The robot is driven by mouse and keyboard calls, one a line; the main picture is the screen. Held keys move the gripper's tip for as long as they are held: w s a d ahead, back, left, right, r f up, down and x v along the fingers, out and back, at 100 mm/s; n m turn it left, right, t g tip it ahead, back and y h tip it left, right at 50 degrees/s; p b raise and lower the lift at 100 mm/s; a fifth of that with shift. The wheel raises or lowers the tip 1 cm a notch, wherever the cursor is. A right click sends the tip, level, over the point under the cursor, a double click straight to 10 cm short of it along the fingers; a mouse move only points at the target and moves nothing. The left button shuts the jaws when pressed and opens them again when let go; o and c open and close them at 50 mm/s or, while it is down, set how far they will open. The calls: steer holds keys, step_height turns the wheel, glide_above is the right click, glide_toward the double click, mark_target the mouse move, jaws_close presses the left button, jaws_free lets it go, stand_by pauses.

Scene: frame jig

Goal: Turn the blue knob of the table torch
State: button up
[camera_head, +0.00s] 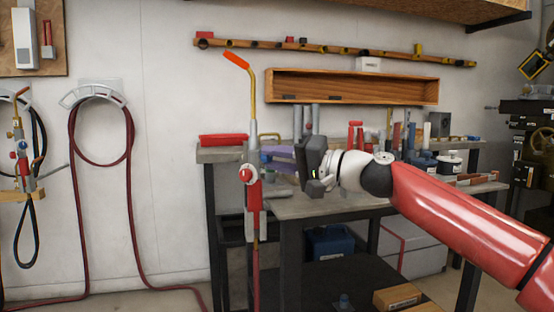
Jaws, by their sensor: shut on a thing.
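The table torch (253,152) stands upright left of my gripper, with a grey body, a brass neck and an orange tip. A red knob (246,175) is on its left side, with a red part below it. My gripper (268,176) reaches in from the right, its dark body (312,166) turned towards the torch's right side. The jaws are at the torch, small and hard to make out against the bench. They are shut at its knob side. The blue knob itself does not show; the jaws seem to cover it.
A workbench (310,207) with clamps, tools and bottles stands behind my gripper. A wooden shelf (352,84) and a rail (340,48) are on the wall. A second torch (22,160) and a looped red hose (72,140) hang at the left.

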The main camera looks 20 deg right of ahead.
steer(key=o, duration=1)
steer(key=v, duration=0.7)
steer(key=shift+s+d, duration=0.25)
steer(key=shift+d, duration=0.05)
